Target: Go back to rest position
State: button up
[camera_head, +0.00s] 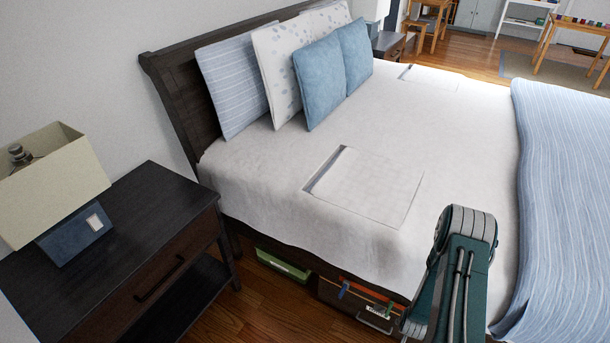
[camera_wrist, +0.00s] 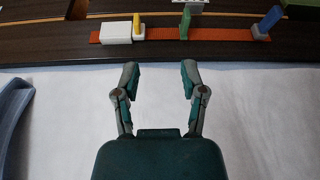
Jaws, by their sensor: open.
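My gripper (camera_wrist: 158,82) shows in the wrist view with its two fingers spread apart and nothing between them. A pale, smooth surface lies behind the fingers. In the head view my arm stands folded at the lower right, in front of the bed (camera_head: 455,130). The gripper itself cannot be made out there.
A dark nightstand (camera_head: 150,205) with a lamp (camera_head: 60,175) stands at the left. Pillows lie at the headboard. A green bin (camera_head: 283,266) sits under the bed. The wrist view shows a red strip (camera_wrist: 160,37) with a white block (camera_wrist: 117,33) on dark wood.

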jog(key=w+a+r+n, duration=0.15)
jog(key=w+r, duration=0.25)
jog(key=r, duration=0.9)
jog(key=w+a+r+n, duration=0.1)
jog(key=w+a+r, duration=0.3)
jog(key=r, duration=0.8)
jog(key=s+a+r+n+t+y, duration=0.1)
jog(key=a+r, duration=0.2)
jog(key=r, duration=0.6)
jog(key=s+a+r, duration=0.2)
jog(key=a+r, duration=0.1)
jog(key=r, duration=0.6)
jog(key=s+a+r+n, duration=0.1)
jog(key=s+a+r, duration=0.1)
jog(key=s+r, duration=0.2)
jog(key=s+a+r, duration=0.3)
jog(key=s+r, duration=0.2)
jog(key=s, duration=0.4)
jog(key=s+a+r+n+y, duration=0.1)
jog(key=s+a+r, duration=0.2)
jog(key=s+r, duration=0.2)
jog(key=shift+s+a+r+n+t, duration=0.25)
jog(key=shift+s+n+t, duration=0.1)
jog(key=shift+s, duration=0.55)
